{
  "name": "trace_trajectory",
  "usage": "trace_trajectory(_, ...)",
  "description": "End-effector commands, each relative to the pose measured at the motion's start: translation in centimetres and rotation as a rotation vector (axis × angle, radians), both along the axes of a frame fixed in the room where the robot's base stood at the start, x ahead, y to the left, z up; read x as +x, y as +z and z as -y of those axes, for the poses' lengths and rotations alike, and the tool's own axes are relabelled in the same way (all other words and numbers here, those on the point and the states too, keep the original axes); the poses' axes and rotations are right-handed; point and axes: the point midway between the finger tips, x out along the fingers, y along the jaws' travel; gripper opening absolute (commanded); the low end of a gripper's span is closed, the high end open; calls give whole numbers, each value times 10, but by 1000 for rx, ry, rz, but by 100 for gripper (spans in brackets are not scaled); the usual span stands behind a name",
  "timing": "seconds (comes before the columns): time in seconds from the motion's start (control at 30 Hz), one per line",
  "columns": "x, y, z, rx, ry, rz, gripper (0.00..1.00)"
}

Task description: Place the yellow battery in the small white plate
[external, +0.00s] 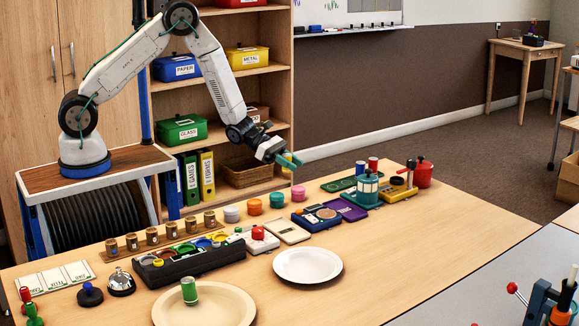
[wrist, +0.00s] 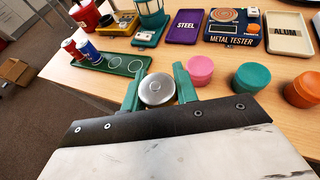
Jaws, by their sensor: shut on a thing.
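My gripper (external: 290,159) is raised above the far part of the table, near the shelf. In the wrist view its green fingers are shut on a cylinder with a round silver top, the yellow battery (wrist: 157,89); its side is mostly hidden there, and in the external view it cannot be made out. The small white plate (external: 307,265) lies empty on the near part of the table, well away from my gripper. A green battery (external: 189,290) stands on the larger cream plate (external: 232,305) at the front left.
A red battery (wrist: 70,46) and a blue battery (wrist: 87,50) stand in the green tray (wrist: 120,67). The table right of the white plate is clear.

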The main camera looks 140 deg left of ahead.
Motion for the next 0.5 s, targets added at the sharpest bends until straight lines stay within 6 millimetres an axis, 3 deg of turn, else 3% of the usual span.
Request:
trace_trajectory(0.27,130,11,34,-1,-217,11,4)
trace_trajectory(0.5,248,23,92,-3,-416,12,4)
